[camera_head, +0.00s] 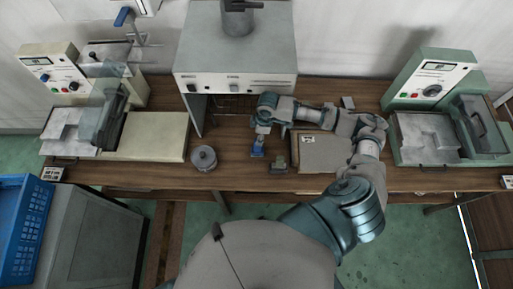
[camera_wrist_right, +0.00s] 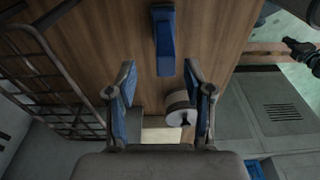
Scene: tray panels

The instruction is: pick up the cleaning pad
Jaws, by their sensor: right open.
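A blue block-like item (camera_wrist_right: 164,42), which looks like the cleaning pad, lies on the wooden bench at the top middle of the right wrist view. In the head view, blue (camera_head: 257,152) shows just below my right gripper (camera_head: 262,134), partly hidden by it. In the right wrist view, my right gripper (camera_wrist_right: 160,75) is open, with blue-lined fingers apart and nothing between them. The blue item lies past the fingertips in that view. I cannot tell the height gap. My left gripper is not in view.
A lidded metal pot (camera_head: 204,159) stands left of the gripper. A small olive-grey block (camera_head: 279,163) and a flat grey panel (camera_head: 322,153) are to its right. A grey furnace-like machine (camera_head: 236,80) stands behind. Pale-topped machines (camera_head: 155,137) and (camera_head: 425,138) flank the bench.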

